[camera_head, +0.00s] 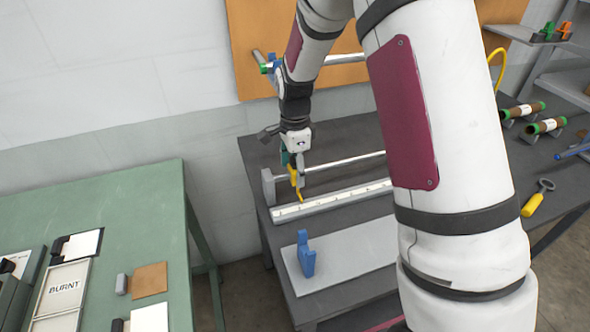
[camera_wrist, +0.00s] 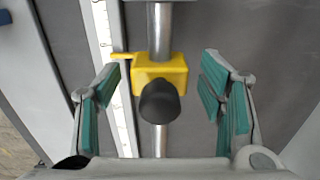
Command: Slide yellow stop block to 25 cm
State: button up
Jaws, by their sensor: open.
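The yellow stop block (camera_wrist: 162,70) sits on a metal rail (camera_wrist: 160,22) in the wrist view, with a black knob (camera_wrist: 160,101) facing the camera and a thin yellow pointer reaching left over a white scale (camera_wrist: 107,30). My gripper (camera_wrist: 167,90) is open, with one teal-padded finger on each side of the block and a gap on both sides. In the head view the yellow block (camera_head: 295,178) shows just below my gripper (camera_head: 293,160), near the left end of the rail (camera_head: 342,160). The scale (camera_head: 333,199) runs along the rail. Its numbers are too small to read.
A blue upright piece (camera_head: 306,254) stands on a grey plate (camera_head: 350,256) in front of the scale. A grey end support (camera_head: 268,187) holds the rail's left end. My arm hides the rail's right part. A green table (camera_head: 130,215) stands at left.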

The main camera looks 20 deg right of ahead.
aim_at(360, 156)
jog(key=shift+f, duration=0.4)
jog(key=c, duration=1.3)
jog(key=shift+d+b, duration=0.45)
jog(key=shift+d, duration=5.7)
jog(key=shift+d+b, duration=0.65)
jog(key=shift+d, duration=2.75)
jog(key=o, duration=1.3)
